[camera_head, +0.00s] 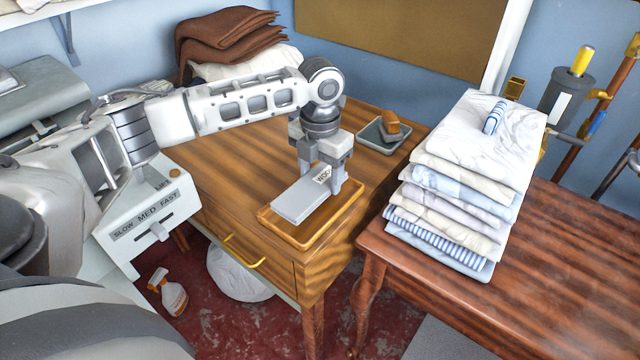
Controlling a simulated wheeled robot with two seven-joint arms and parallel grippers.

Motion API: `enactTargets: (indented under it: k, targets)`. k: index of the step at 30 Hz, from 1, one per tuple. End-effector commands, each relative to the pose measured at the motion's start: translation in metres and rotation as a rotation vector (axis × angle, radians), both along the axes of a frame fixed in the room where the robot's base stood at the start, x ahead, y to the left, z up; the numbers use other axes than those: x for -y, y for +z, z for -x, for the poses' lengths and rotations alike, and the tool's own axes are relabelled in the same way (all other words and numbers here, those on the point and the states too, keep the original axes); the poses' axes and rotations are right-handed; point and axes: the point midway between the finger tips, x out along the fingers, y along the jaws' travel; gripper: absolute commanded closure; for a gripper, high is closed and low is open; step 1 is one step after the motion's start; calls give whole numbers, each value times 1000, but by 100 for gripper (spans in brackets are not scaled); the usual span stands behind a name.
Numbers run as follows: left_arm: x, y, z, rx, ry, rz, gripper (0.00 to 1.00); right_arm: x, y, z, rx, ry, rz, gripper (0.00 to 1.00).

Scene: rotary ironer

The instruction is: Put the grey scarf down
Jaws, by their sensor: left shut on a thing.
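The grey scarf (301,200) is a flat, folded grey bundle with a white label that reads "WOO", the rest hidden. It is at the wooden tray (269,222) on the front of the wooden cabinet. My left gripper (326,182) points down from above and is shut on the scarf at its right end. I cannot tell whether the scarf rests fully on the tray or is slightly above it. My right gripper is not in view.
A small dish (376,138) with a brown-topped object stands behind the tray. A tall stack of folded linen (457,190) stands on the reddish table (540,270) at right. Brown blankets (228,38) lie at the back. The ironer's speed panel (145,220) is at left.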

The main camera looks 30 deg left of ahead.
Motion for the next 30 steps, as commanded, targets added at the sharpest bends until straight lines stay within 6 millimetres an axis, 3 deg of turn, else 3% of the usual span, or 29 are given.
enactTargets:
  k: [7,17,18,20,30]
  targets:
    - [-1,-31,-1,-2,2,-1,63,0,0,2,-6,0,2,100]
    - [-1,-35,-1,-1,1,0,63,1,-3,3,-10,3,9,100]
    - [-1,-36,-2,0,1,0,38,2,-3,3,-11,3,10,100]
    - [-1,-35,-2,0,1,-1,21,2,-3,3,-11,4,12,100]
    - [-1,-33,-2,1,1,-1,19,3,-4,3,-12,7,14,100]
